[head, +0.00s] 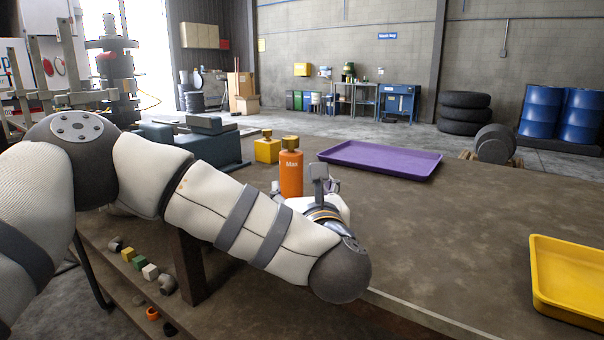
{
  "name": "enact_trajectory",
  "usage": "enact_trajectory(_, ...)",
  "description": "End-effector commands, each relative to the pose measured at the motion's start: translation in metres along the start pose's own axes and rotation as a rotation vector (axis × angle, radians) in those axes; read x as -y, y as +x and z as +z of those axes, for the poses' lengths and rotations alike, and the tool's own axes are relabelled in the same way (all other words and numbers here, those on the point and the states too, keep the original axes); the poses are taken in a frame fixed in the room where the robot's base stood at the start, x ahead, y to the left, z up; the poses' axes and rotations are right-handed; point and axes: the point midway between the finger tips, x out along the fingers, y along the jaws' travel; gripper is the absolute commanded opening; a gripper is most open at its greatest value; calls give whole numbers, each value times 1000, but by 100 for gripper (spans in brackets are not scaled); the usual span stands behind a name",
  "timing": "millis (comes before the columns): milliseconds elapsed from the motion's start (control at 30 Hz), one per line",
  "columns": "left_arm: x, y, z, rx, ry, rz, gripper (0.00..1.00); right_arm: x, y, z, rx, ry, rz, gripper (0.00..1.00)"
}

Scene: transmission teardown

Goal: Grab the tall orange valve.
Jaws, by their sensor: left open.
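The tall orange valve (291,180) stands upright on the brown table, with a dark gold cap and the label "Max". My left arm comes in from the left and bends back at the wrist. My left gripper (325,183) is just right of the valve in the head view, with its grey fingers up and partly hidden behind my wrist. It is open, and no object shows in it. The valve's lower part is partly covered by my arm. I cannot tell whether a finger touches the valve. My right gripper is not in view.
A yellow block-shaped valve (267,149) stands behind and left of the orange one. A purple tray (380,158) lies behind to the right, and a yellow tray (568,278) at the right front. A grey-green machine part (205,145) sits left. The table's right middle is clear.

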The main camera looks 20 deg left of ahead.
Motion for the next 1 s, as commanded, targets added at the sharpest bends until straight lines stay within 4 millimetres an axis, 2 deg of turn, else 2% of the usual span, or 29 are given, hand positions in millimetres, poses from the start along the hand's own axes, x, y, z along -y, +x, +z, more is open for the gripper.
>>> enact_trajectory(200, -1, 46, -1, 1, -1, 4, 64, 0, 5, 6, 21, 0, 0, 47)
enact_trajectory(367, 0, 68, 0, 1, 1, 2, 64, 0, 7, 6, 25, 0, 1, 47)
enact_trajectory(600, 2, 111, 2, -1, 2, 1, 64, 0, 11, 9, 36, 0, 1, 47)
enact_trajectory(700, 2, 118, 3, 0, 2, 0, 64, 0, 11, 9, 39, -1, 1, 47)
enact_trajectory(867, 2, 118, 4, 1, 1, -1, 64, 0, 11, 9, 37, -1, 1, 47)
enact_trajectory(933, 2, 118, 5, 1, 1, -1, 53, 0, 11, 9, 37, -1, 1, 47)
enact_trajectory(1000, 2, 118, 5, 1, 1, -1, 37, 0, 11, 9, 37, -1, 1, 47)
